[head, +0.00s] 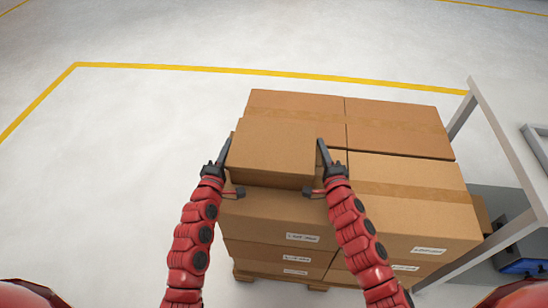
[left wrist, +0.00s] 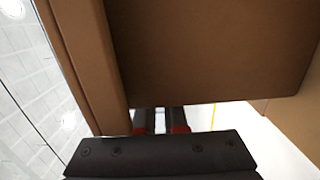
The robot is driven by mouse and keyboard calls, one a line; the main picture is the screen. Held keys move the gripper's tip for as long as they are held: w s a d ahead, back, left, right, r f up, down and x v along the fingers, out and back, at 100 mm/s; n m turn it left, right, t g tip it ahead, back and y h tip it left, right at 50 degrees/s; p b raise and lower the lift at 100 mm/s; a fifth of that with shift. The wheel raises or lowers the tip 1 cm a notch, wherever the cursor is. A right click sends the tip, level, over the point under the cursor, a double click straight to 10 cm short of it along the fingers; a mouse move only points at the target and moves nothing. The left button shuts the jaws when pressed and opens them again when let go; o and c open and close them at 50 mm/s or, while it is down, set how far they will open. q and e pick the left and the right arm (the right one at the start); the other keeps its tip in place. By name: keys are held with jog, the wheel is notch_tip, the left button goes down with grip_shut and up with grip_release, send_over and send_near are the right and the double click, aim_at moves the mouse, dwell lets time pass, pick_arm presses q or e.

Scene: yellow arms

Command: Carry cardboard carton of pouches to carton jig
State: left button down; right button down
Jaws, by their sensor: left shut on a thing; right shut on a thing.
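A brown cardboard carton (head: 272,150) is between my two arms in the head view, over the front left of a stack of larger cartons. My left gripper (head: 224,156) is shut on its left side and my right gripper (head: 322,156) is shut on its right side. In the left wrist view a brown carton face (left wrist: 210,50) fills most of the picture, just beyond the dark gripper body (left wrist: 160,122). I cannot tell whether the carton touches the box below. The pouches are not visible, and no carton jig can be made out.
Larger taped cartons (head: 410,190) are stacked on a wooden pallet (head: 243,275). A grey metal frame (head: 505,150) stands close on the right, with a blue bin (head: 522,262) by it. The floor (head: 110,170) at left is clear, with yellow lines (head: 200,69).

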dwell(0.4)
